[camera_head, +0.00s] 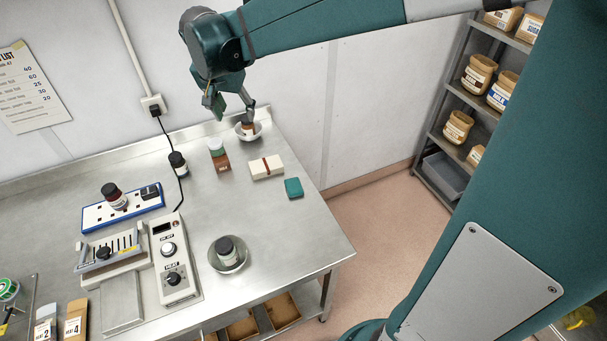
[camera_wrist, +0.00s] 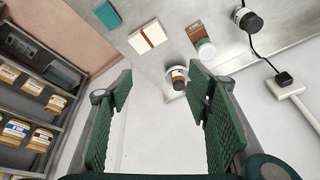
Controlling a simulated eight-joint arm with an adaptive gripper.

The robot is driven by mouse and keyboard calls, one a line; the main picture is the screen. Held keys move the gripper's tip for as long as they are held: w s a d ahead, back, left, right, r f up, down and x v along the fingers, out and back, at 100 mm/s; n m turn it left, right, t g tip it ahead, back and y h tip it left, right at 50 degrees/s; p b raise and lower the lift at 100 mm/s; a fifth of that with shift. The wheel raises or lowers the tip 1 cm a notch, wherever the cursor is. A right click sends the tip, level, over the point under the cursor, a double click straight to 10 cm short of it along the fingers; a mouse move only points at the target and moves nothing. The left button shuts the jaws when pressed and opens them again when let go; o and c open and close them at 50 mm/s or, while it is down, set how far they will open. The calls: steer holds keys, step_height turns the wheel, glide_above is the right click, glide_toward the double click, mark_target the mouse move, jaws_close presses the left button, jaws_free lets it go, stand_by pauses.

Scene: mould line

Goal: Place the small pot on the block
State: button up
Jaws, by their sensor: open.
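A brown block (camera_head: 222,165) stands on the steel table, left of the cream box. A small white pot with a green lid (camera_head: 216,148) appears on it or just behind it; I cannot tell which. The block (camera_wrist: 194,30) and this pot (camera_wrist: 205,48) also show in the wrist view. My gripper (camera_head: 231,107) is open and empty, above the table's back edge. A small brown-lidded pot (camera_wrist: 179,76) sits in a white bowl (camera_head: 257,134) below the fingers. In the wrist view it shows near the right fingertip, apart from it.
A dark-capped jar (camera_head: 178,165) stands beside a cable. A cream box (camera_head: 266,168) and a teal box (camera_head: 293,188) lie to the right. Another bowl (camera_head: 241,266) holds a dark-lidded jar. A hotplate-like device (camera_head: 172,260) and blue-edged tray (camera_head: 93,216) are at left. The right-front tabletop is clear.

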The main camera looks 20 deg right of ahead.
steer(key=s+d+n+t+y, duration=0.1)
steer(key=s+d+n, duration=0.2)
steer(key=s, duration=1.2)
steer(key=s+d+f+n+t+y, duration=0.1)
steer(key=s+d+n, duration=0.3)
steer(key=s, duration=1.1)
steer(key=shift+s+d+t, duration=0.25)
steer(key=shift+d+t, duration=0.2)
steer(key=shift+t, duration=0.25)
steer(key=shift+f, duration=0.25)
step_height(320, 180, down, 9)
steer(key=b, duration=0.9)
steer(key=shift+f+b, duration=0.15)
steer(key=shift+b, duration=0.2)
